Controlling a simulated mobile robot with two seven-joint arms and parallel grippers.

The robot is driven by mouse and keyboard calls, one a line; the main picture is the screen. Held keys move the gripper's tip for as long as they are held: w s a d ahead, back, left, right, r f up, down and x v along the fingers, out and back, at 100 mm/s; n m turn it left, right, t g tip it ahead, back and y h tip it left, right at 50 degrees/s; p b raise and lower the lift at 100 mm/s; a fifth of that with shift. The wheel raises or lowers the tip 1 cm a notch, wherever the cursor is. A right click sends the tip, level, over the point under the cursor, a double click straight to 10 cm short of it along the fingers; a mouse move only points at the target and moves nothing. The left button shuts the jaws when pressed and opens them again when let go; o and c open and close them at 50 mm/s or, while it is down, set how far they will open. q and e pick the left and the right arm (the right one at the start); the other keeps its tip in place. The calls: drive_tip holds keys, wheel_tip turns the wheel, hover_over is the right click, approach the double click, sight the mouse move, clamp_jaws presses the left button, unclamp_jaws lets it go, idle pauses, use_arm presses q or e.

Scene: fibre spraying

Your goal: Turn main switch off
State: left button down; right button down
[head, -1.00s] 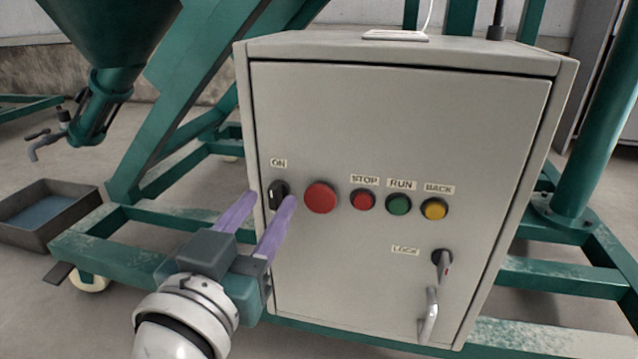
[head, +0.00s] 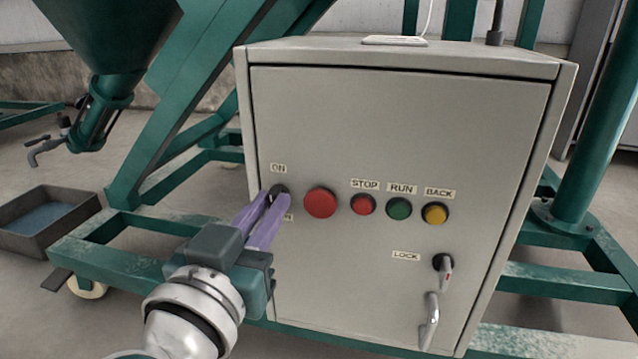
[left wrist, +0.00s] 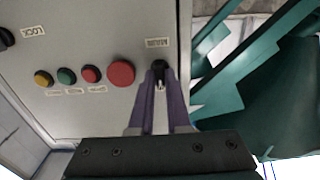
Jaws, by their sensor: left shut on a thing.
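The main switch (head: 278,190) is a black rotary knob at the left of the grey control box (head: 400,120), under a label (head: 278,169) that reads ON. My left gripper (head: 273,197) has purple fingers and is shut on the knob, partly hiding it. In the left wrist view the black knob (left wrist: 159,68) sits between the tips of the left gripper (left wrist: 160,82). A label below the knob is partly covered by the fingers. My right gripper is not in view.
Right of the switch are a large red button (head: 320,202), a red STOP button (head: 363,204), a green RUN button (head: 399,208) and a yellow BACK button (head: 434,213). A LOCK knob (head: 444,264) and door handle (head: 430,321) are lower right. Green frame beams (head: 110,255) surround the box.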

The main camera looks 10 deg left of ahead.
use_arm(q)
drive_tip(key=shift+n, duration=0.3)
drive_tip(key=n+p, duration=0.1)
drive_tip(key=n, duration=0.7)
drive_tip(key=shift+a, duration=0.1)
drive_tip(key=n, duration=0.9)
drive_tip(key=shift+f, duration=0.1)
drive_tip(key=shift+n, duration=0.3)
idle(0.5)
drive_tip(key=c, duration=0.9)
unclamp_jaws()
